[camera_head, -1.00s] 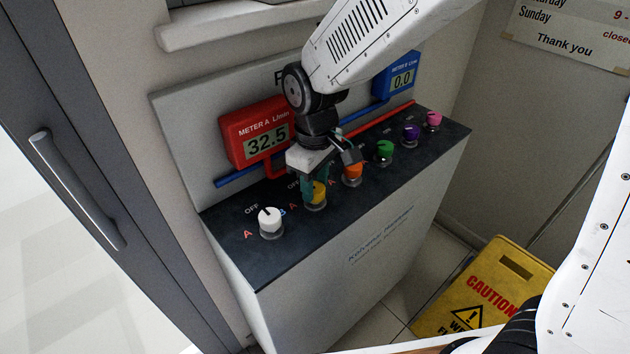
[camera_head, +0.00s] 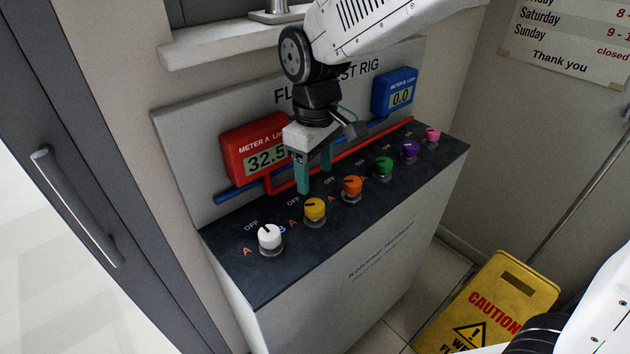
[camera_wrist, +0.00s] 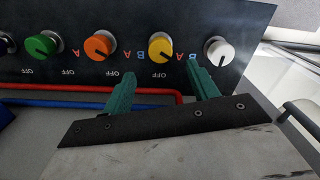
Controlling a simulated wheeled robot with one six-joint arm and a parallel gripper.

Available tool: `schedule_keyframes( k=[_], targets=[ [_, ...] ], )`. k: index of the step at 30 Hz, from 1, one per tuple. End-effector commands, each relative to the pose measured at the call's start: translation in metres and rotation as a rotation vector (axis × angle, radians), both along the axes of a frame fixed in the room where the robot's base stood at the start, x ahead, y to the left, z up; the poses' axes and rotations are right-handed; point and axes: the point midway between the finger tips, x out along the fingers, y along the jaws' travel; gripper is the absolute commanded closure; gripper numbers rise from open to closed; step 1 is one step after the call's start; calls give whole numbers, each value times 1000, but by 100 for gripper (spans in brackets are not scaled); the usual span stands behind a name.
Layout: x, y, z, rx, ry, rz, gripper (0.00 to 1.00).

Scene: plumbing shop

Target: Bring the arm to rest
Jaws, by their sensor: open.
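My gripper (camera_head: 315,176) is open and empty, with its two teal fingers spread apart above the back part of the test rig's dark top (camera_head: 262,270). It hangs behind the yellow knob (camera_head: 315,209) and the orange knob (camera_head: 352,188), apart from both. In the wrist view, my gripper (camera_wrist: 160,88) shows nothing between its fingers, and the yellow knob (camera_wrist: 160,46) lies beyond the fingertips. My arm reaches in from the upper right. The red meter A (camera_head: 254,148) reads 32.5, its last digit partly hidden by my gripper. The blue meter B (camera_head: 396,92) reads 0.0.
A white knob (camera_head: 270,238) stands at the left end of the row. Green (camera_head: 384,167), purple (camera_head: 410,150) and pink (camera_head: 432,135) knobs stand to the right. Red and blue pipes run close behind my fingers. A yellow caution sign (camera_head: 490,305) stands on the floor at right.

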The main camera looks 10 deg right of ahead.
Motion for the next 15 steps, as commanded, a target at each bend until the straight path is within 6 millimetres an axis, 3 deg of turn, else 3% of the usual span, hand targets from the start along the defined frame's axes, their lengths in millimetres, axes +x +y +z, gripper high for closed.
schedule_keyframes(
  k=[15],
  targets=[
    [-1,-1,2,-3,7,-21,41]
  ],
)
